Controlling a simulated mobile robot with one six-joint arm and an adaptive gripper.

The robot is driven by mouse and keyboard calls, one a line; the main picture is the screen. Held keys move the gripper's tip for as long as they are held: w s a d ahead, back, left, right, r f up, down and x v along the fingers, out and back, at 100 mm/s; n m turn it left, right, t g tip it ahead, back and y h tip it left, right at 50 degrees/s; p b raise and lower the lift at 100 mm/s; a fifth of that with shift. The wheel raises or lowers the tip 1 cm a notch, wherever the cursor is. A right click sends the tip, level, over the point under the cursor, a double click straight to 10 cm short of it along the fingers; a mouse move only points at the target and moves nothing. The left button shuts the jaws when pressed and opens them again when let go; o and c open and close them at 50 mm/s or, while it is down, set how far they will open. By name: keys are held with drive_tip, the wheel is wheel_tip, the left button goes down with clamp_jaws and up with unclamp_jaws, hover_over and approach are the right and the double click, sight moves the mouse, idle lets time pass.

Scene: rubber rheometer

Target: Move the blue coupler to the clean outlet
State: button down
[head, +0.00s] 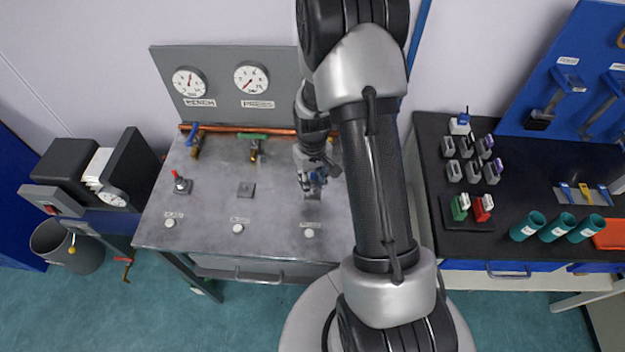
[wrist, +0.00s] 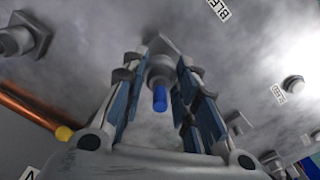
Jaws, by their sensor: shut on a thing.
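The blue coupler (wrist: 160,98) is in the wrist view, a short blue cylinder with a grey metal collar, between the two fingers of my gripper (wrist: 160,68). The fingers are shut on it. A square metal fitting (wrist: 162,42) lies just beyond the collar; I cannot tell whether the coupler is seated on it. In the head view my gripper (head: 313,182) is low over the right part of the grey bench, with a bit of blue showing. A red-topped fitting (head: 180,184) stands on the left. I cannot read which outlet is clean.
A copper pipe (head: 225,128) with a blue-handled valve (head: 194,136) and a green-handled valve (head: 253,143) runs along the back, under two gauges. White buttons (head: 238,228) line the front. A black bench (head: 560,160) with several small parts stands right.

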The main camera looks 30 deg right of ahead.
drive_tip(key=shift+f, duration=0.1)
idle(0.5)
drive_tip(key=shift+f+b, duration=1.05)
drive_tip(key=shift+f, duration=0.15)
drive_tip(key=c, duration=1.2)
unclamp_jaws()
drive_tip(key=shift+r, duration=0.1)
drive_tip(key=shift+r+p, duration=1.8)
drive_tip(key=shift+r, duration=0.7)
